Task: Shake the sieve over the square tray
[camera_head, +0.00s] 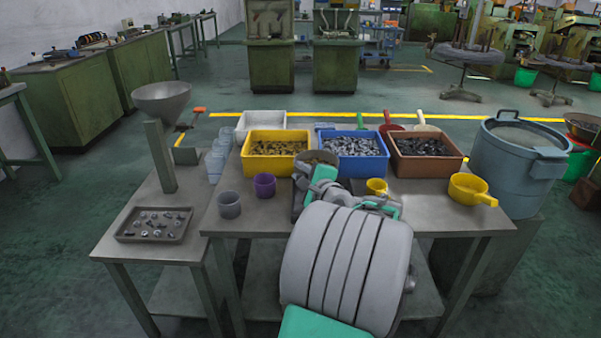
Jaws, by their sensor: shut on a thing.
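A square grey tray (126,236) with several small metal parts in it lies on the low left table. My gripper (308,172) is over the middle of the main table, in front of the yellow and blue bins, right of the tray and apart from it. It is shut on a small round sieve (318,157), partly hidden by the gripper and small in view. I cannot tell what is in the sieve. My arm covers the front middle of the table.
A yellow bin (277,167), a blue bin (354,168) and a brown bin (427,170) hold parts. A funnel (163,97) on a post stands behind the tray. Grey (229,205) and purple (265,185) cups stand between tray and gripper. A blue barrel (517,165) is at right.

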